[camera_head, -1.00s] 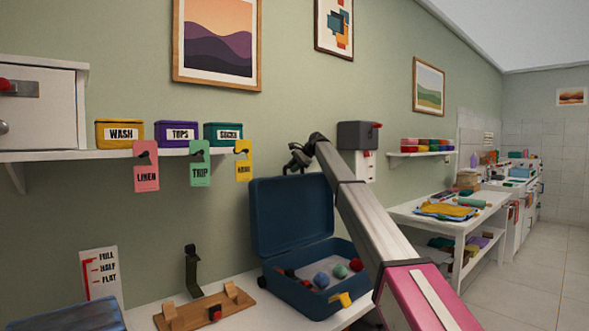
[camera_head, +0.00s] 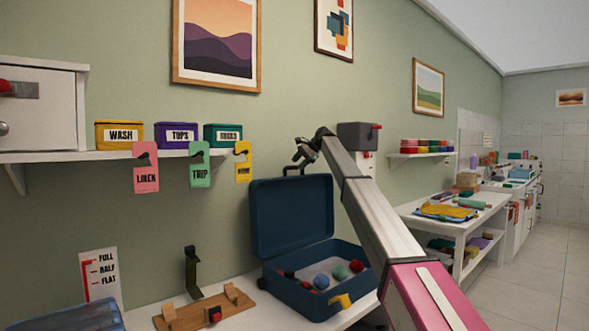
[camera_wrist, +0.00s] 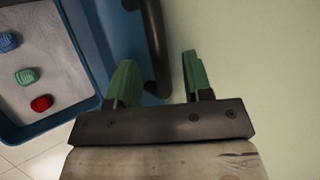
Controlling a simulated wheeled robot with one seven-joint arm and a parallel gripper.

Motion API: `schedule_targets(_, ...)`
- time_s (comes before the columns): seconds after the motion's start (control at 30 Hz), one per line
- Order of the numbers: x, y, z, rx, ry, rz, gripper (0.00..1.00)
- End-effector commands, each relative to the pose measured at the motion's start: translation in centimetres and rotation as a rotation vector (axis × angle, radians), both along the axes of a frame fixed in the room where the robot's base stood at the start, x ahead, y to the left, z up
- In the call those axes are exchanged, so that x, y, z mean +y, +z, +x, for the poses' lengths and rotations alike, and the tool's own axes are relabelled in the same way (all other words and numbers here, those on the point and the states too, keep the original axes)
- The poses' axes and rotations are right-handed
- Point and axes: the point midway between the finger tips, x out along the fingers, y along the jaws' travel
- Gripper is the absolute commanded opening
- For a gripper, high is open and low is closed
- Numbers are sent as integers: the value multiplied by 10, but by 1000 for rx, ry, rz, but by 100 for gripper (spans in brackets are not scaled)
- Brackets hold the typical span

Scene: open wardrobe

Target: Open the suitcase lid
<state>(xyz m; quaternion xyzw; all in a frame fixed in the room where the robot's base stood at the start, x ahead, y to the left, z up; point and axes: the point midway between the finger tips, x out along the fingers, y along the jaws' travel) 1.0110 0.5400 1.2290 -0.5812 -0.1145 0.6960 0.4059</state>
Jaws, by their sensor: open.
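The blue suitcase (camera_head: 312,299) sits on the white table, with its lid (camera_head: 291,215) standing upright against the wall side. Red, blue and green balled items lie inside its light-lined base, and a yellow latch (camera_head: 340,301) shows on its front. My gripper (camera_head: 302,152) is above the lid's top edge, near the dark handle there. In the wrist view my gripper (camera_wrist: 158,82) is open with two green fingers apart; the dark handle (camera_wrist: 158,45) passes beside the left finger, and the suitcase base (camera_wrist: 60,85) is at left. Nothing is held.
A wooden stand (camera_head: 207,306) and a FULL/HALF/FLAT sign (camera_head: 101,278) are left of the suitcase. A shelf (camera_head: 110,154) with labelled boxes and hanging tags is above left. A grey wall box (camera_head: 358,136) is close behind my arm. The wall is close behind the lid.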

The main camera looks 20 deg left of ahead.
Motion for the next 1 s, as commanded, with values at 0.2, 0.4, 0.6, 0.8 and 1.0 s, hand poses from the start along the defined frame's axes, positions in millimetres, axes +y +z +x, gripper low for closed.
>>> schedule_targets(0.2, -29, 32, 1, -2, -1, 2, 46)
schedule_targets(0.4, -43, 46, 1, -3, -1, 3, 46)
schedule_targets(0.6, -44, 48, 1, -2, 0, 3, 46)
schedule_targets(0.8, -44, 47, 1, -2, 0, 3, 46)
schedule_targets(1.0, -44, 47, 1, -2, 0, 3, 46)
